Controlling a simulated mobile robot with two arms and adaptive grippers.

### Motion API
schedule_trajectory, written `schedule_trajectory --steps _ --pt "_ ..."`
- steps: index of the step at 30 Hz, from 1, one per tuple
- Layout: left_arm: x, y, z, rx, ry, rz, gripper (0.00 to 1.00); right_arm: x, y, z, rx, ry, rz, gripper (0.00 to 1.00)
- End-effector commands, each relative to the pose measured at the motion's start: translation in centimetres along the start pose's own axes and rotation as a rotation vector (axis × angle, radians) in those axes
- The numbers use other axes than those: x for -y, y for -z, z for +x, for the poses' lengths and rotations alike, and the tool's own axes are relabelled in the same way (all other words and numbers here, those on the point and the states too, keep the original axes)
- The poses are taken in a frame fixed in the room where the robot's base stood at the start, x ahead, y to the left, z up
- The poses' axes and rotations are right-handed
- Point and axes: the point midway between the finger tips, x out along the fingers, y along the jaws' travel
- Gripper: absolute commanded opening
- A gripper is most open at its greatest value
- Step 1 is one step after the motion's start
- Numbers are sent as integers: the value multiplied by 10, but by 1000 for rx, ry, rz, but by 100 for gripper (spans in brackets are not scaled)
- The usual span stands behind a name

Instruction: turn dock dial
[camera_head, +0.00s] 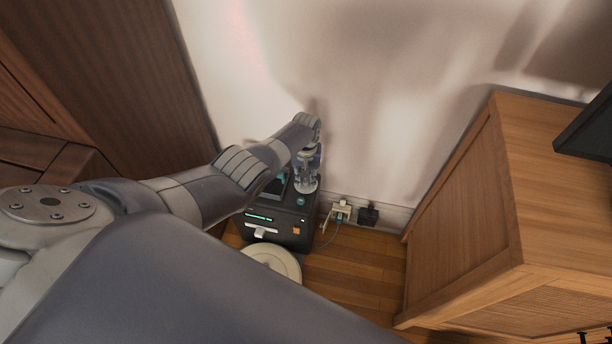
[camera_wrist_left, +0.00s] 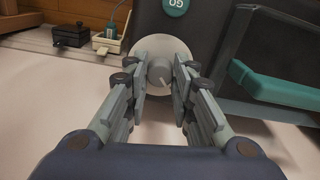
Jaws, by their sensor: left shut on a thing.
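The dark dock (camera_head: 281,229) stands on the floor against the wall, with a teal light strip, an orange square and a teal button on it. My left gripper (camera_head: 307,186) reaches down onto its top. In the left wrist view the dial (camera_wrist_left: 140,52) is a pale round disc with a small grey knob (camera_wrist_left: 160,72) and a light pointer line. My left gripper (camera_wrist_left: 160,84) is shut on the knob, one finger on each side. The fingers hide the knob's sides. My right gripper is not in view.
A cream round disc (camera_head: 272,261) lies on the floor in front of the dock. A wall outlet with plugs (camera_head: 341,212) and a black adapter (camera_head: 368,214) are right of it. A wooden cabinet (camera_head: 520,200) stands at the right. Bare floor lies between.

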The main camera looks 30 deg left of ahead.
Motion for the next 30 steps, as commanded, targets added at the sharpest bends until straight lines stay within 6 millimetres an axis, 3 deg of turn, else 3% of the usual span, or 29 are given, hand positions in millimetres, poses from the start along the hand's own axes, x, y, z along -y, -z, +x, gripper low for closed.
schedule_trajectory --steps 21,22,24,30 --pt "-1 3 -2 -7 -3 -73 0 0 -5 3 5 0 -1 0" --pt "-1 3 -2 -7 -3 -73 28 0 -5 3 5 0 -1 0" --pt "-1 3 -2 -6 -3 -73 44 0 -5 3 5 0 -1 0" --pt "0 2 -1 -4 -1 -73 44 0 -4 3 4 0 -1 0"
